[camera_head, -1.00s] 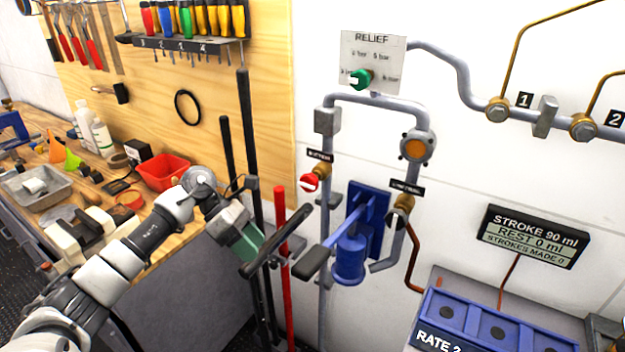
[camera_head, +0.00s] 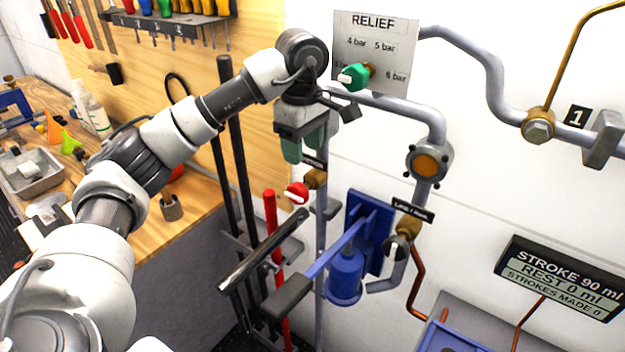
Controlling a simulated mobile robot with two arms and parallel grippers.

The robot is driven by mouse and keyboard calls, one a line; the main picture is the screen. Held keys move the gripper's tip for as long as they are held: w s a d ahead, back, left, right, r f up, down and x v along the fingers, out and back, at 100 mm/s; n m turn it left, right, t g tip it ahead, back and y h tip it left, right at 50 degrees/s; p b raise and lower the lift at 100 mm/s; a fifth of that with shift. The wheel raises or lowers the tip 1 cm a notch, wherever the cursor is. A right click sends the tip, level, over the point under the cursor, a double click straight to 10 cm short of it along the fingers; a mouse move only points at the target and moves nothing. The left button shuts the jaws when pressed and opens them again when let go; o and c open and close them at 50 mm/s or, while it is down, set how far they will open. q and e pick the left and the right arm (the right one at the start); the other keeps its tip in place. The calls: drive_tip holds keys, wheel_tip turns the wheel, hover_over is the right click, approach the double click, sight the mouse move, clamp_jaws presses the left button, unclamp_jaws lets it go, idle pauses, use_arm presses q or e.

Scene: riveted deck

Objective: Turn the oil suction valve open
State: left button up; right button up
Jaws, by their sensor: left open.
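A valve with a red knob (camera_head: 297,193) and brass body sits on the left grey pipe; its label is mostly hidden behind my gripper. A second valve with a dark knob (camera_head: 398,247) sits lower on the right pipe, under a small black label (camera_head: 412,209). I cannot read for sure which label is the oil suction one. My left gripper (camera_head: 304,155) is open and empty. It points down, with its green fingers just above the red knob and seemingly apart from it. My right gripper is out of view.
A dark bar (camera_head: 262,250) and a red rod (camera_head: 270,230) are to the left. The green relief knob (camera_head: 354,77) is close to my wrist. A workbench (camera_head: 195,205) is at left.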

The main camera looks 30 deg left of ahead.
sight(302, 188)
use_arm(q)
drive_tip(key=f, duration=0.1)
drive_tip(key=s+f+p, duration=0.1)
drive_tip(key=f, duration=0.1)
drive_tip(key=shift+s+f, duration=0.2)
drive_tip(key=shift+f, duration=0.05)
drive_tip(key=f, duration=0.3)
drive_tip(key=shift+w+f+p, duration=0.2)
drive_tip(key=shift+w+p, duration=0.1)
drive_tip(key=shift+p, duration=0.05)
wheel_tip(302, 188, down, 3)
drive_tip(key=shift+r+p, duration=0.1)
drive_tip(key=shift+p, duration=0.25)
drive_tip(key=shift+f, duration=0.3)
drive_tip(key=c, duration=0.9)
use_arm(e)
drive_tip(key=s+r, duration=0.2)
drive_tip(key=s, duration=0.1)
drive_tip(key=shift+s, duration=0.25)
